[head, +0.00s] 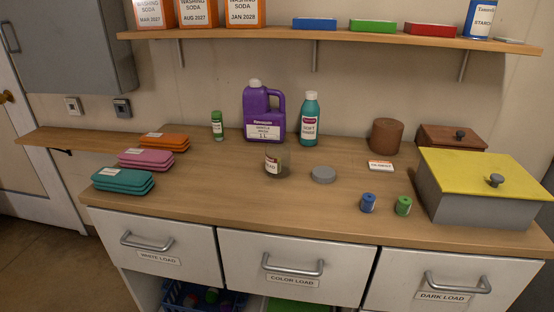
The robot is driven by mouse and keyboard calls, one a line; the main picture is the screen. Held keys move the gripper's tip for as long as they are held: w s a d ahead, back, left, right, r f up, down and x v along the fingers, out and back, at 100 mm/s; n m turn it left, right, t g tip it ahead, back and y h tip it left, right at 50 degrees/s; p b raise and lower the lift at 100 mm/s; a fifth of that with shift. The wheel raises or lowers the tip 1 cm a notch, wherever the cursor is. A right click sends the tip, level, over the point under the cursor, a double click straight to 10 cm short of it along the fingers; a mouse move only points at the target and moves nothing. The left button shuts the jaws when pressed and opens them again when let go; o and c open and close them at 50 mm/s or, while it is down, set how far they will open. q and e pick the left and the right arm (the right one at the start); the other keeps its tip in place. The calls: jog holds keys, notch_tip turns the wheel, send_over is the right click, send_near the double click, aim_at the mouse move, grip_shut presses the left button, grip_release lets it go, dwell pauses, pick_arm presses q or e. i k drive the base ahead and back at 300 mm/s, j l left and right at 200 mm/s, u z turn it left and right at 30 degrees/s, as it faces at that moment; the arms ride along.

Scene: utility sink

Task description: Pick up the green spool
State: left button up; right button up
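The green spool (403,206) stands upright on the wooden counter (260,205), near its front edge on the right. A blue spool (368,203) stands just to its left, with a small gap between them. The grey box with the yellow lid is close to the right of the green spool, apart from it. Neither of my grippers shows in the head view.
The yellow-lidded box (440,205) bounds the right side. Behind are a grey disc (323,174), a small white box (380,165) and a brown cylinder (386,136). A glass jar (275,162) stands mid-counter. The front counter left of the spools is clear.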

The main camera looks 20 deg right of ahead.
aim_at(404, 203)
jog(key=z, duration=1.4)
jog(key=i+l, duration=0.1)
jog(key=l, duration=0.2)
jog(key=i+l, duration=0.1)
jog(key=l, duration=0.55)
jog(key=i+l+u, duration=0.15)
jog(key=l, duration=0.25)
jog(key=i+l+u, duration=0.15)
jog(key=l, duration=0.3)
